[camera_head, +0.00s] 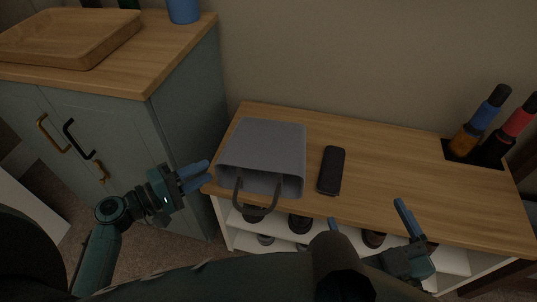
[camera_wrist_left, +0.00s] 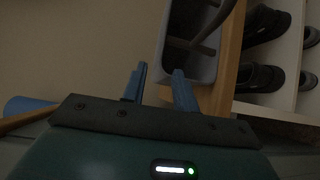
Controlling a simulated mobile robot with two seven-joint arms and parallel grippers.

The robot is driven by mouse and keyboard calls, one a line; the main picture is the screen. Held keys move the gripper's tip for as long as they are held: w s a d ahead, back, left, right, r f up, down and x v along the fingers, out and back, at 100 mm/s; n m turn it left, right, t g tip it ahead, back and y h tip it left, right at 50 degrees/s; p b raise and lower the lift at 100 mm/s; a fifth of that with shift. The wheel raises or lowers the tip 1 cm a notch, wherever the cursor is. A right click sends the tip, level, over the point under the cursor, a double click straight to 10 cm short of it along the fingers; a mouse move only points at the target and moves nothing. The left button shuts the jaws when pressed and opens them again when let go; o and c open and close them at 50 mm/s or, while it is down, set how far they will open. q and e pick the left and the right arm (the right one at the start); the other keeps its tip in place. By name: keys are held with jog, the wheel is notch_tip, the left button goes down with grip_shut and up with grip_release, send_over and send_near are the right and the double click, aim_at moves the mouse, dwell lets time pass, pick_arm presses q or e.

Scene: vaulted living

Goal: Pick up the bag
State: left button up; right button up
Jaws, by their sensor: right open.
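A grey bag (camera_head: 264,150) sits on the left end of a low wooden bench, with its dark handle loops at the bench's front edge. I cannot tell whether it stands or lies. In the left wrist view the bag (camera_wrist_left: 172,68) shows its open mouth and a handle, just beyond the fingers. My left gripper (camera_head: 196,177) is to the left of the bag, apart from it; its blue fingers (camera_wrist_left: 160,88) are spread with nothing between them. My right gripper (camera_head: 370,222) is open and empty by the bench's front edge, right of the bag.
A black phone-like object (camera_head: 331,170) lies right of the bag on the bench (camera_head: 395,170). Bottles (camera_head: 482,125) stand at the bench's right end. Shoes (camera_head: 300,222) fill the shelf below. A teal cabinet (camera_head: 185,115) with a wooden tray (camera_head: 70,35) stands at left.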

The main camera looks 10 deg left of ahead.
aim_at(234, 158)
pick_arm(q)
jog(key=x, duration=0.9)
jog(key=shift+w+d+b, duration=0.1)
jog(key=shift+d+b, duration=0.05)
jog(key=shift+b, duration=0.25)
jog(key=shift+c, duration=0.2)
grip_shut()
dwell(0.8)
